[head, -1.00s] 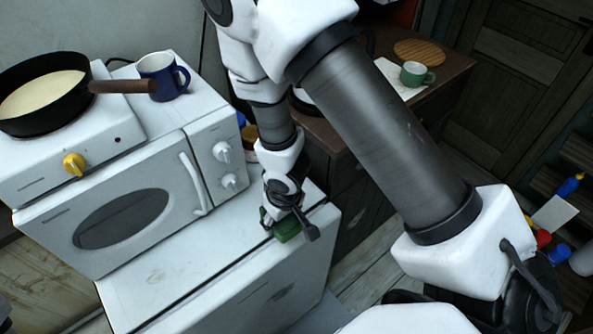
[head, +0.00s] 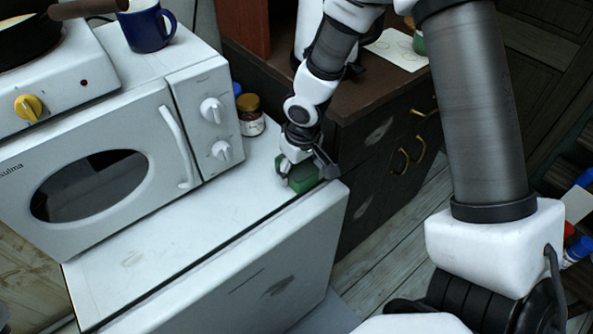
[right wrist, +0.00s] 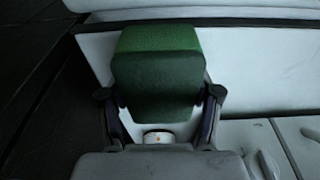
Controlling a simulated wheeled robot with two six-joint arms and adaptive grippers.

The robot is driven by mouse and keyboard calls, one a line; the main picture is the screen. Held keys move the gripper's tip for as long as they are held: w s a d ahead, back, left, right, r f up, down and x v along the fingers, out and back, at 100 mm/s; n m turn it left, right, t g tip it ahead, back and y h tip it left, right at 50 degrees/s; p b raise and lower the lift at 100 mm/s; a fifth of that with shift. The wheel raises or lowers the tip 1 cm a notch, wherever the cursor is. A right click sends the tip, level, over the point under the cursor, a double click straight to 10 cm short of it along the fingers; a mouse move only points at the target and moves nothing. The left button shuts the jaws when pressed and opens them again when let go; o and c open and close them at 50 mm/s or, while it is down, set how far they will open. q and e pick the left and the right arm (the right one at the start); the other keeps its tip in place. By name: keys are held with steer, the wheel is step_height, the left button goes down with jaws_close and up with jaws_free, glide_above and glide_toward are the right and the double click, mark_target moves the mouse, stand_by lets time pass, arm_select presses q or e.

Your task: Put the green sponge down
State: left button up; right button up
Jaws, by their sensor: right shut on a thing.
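The green sponge (head: 303,181) is in my right gripper (head: 306,168), at the right end of the white appliance top (head: 190,240). In the right wrist view the sponge (right wrist: 158,72) is a thick green block between the two fingers of the right gripper (right wrist: 160,96), which are shut on its sides. The sponge is on or just above the appliance top; I cannot tell if it touches. My left gripper is not in view.
A white microwave (head: 115,150) stands on the left part of the appliance top. A brown-lidded jar (head: 249,115) stands right of it, behind the sponge. A dark drawer cabinet (head: 385,140) is at the right. The appliance top in front of the microwave is clear.

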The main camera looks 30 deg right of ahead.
mark_target(302, 168)
steer(key=shift+f, duration=0.2)
steer(key=o, duration=1.1)
steer(key=shift+r, duration=0.1)
steer(key=shift+o, duration=0.5)
steer(key=shift+r+p, duration=0.3)
steer(key=r, duration=0.4)
steer(key=s+r+p, duration=0.1)
steer(key=r, duration=0.2)
steer(key=r+p, duration=0.1)
steer(key=r, duration=0.3)
steer(key=shift+s+r, duration=0.3)
steer(key=shift+s, duration=0.1)
